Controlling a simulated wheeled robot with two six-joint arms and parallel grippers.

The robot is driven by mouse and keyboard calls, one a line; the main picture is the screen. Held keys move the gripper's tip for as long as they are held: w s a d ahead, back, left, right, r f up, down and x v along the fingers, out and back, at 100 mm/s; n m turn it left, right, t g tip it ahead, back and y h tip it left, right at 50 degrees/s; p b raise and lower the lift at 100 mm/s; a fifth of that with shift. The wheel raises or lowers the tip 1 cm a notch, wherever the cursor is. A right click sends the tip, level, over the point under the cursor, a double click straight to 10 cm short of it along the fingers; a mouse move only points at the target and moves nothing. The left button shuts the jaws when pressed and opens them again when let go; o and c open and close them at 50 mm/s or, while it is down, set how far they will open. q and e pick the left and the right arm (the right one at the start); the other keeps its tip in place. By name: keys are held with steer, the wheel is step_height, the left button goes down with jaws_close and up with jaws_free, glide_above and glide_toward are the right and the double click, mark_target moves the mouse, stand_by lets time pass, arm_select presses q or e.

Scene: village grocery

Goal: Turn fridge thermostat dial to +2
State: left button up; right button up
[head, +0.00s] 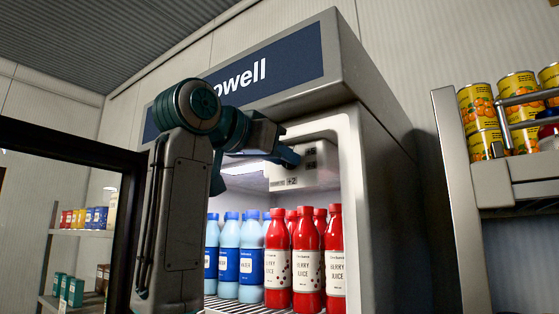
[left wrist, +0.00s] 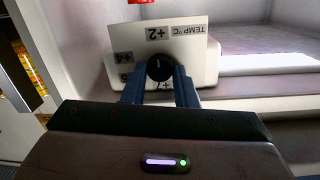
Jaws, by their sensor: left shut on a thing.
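The thermostat box (head: 318,172) is white and hangs inside the upper part of the open fridge. In the left wrist view its plate (left wrist: 200,60) appears upside down, marked "TEMP °C", "+2", "+4" and other figures. The black round dial (left wrist: 160,68) sits on this plate, with a small pale mark too small to read surely. My left gripper (head: 290,157) reaches in from the left. In the left wrist view its blue fingers (left wrist: 159,88) are on both sides of the dial, shut on it. In the head view the gripper hides the dial. My right gripper is not in view.
Blue-capped water bottles (head: 229,258) and red juice bottles (head: 307,262) stand below the thermostat box. The fridge's right side wall (head: 358,190) is close by. A dark-framed door (head: 62,140) stands at left.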

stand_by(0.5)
arm_select(q)
steer(key=o, duration=0.7)
steer(key=shift+s+a, duration=0.1)
steer(key=b+v, duration=0.4)
steer(key=v, duration=0.6)
steer(key=shift+s+a, duration=0.2)
steer(key=shift+s, duration=0.05)
